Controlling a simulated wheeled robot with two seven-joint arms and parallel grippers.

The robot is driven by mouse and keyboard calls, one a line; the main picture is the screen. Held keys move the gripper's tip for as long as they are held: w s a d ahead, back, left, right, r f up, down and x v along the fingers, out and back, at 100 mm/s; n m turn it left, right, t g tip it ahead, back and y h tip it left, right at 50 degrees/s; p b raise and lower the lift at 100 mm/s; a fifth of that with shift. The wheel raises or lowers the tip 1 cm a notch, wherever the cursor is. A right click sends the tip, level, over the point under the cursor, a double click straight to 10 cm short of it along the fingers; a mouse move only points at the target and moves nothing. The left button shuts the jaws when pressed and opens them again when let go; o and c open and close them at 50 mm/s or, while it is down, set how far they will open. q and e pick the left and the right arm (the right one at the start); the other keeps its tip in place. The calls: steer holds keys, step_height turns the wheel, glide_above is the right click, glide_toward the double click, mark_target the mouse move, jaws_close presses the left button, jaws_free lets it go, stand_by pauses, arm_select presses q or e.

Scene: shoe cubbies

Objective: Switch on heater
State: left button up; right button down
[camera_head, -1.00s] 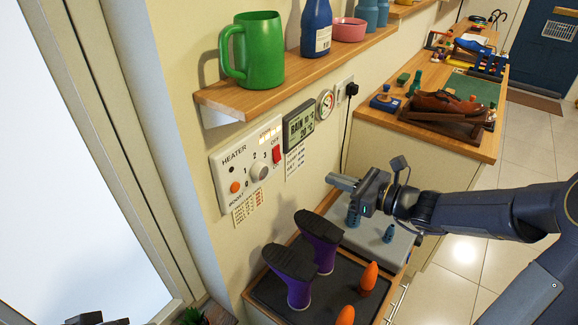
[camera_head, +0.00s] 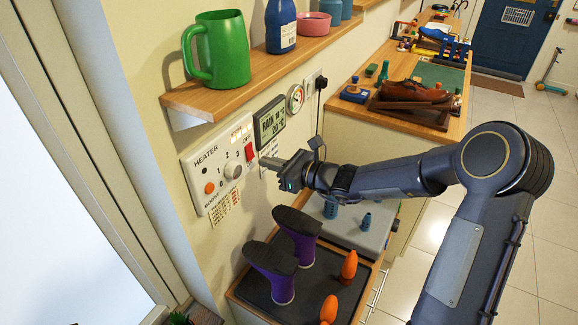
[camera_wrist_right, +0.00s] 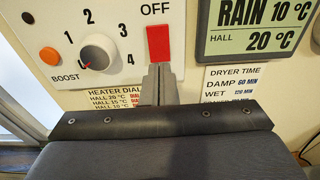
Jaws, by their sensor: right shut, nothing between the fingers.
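The white heater panel (camera_head: 205,178) is on the wall below the shelf. It carries a round white dial (camera_head: 232,170), an orange boost button (camera_head: 209,188) and a red switch (camera_head: 249,152) under the word OFF. In the right wrist view the red switch (camera_wrist_right: 158,43) is straight ahead, and the red mark on the dial (camera_wrist_right: 98,53) points down and left. My right gripper (camera_head: 266,163) is shut and empty; its fingertips (camera_wrist_right: 158,72) appear just below the red switch. I cannot tell whether they touch it. My left gripper is not in view.
A wooden shelf (camera_head: 218,95) with a green mug (camera_head: 222,50) overhangs the panel. A weather display (camera_head: 270,122) is right of the switch. Below, purple boots (camera_head: 285,255) and orange shoe trees (camera_head: 349,266) stand on a dark tray (camera_head: 255,292).

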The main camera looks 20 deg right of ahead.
mark_target(250, 152)
steer(key=shift+x, duration=1.3)
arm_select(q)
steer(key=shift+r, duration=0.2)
